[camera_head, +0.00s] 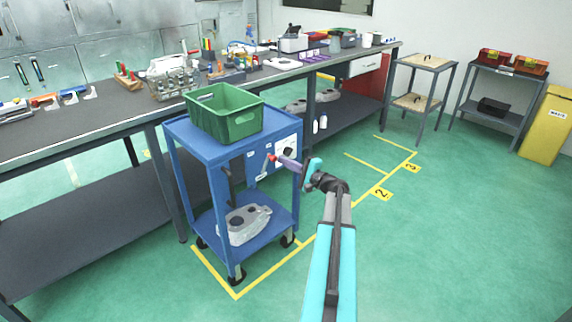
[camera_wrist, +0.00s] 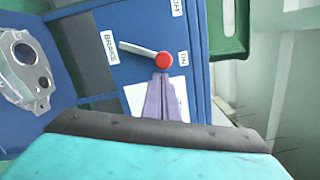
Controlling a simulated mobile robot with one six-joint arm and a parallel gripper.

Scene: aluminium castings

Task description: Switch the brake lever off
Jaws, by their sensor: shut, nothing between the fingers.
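The brake lever is a silver bar (camera_wrist: 138,49) with a red knob (camera_wrist: 162,59), mounted on the blue cart's side panel. In the wrist view the bar runs from near the "BRAKE" label (camera_wrist: 109,47) to the knob beside the "ON" label (camera_wrist: 183,58). The red knob (camera_head: 271,158) also shows small in the head view. My gripper (camera_wrist: 163,76) has its purple fingers closed together and empty, with the tips just below the knob in the wrist view. I cannot tell whether they touch it. In the head view my gripper (camera_head: 278,159) is at the panel.
The blue cart (camera_head: 178,132) carries a green crate (camera_head: 232,129) on top and a grey casting (camera_head: 240,228) on its lower shelf. A long workbench (camera_head: 60,126) stands behind it. Floor to the right of the cart is clear, with yellow lines (camera_head: 330,222).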

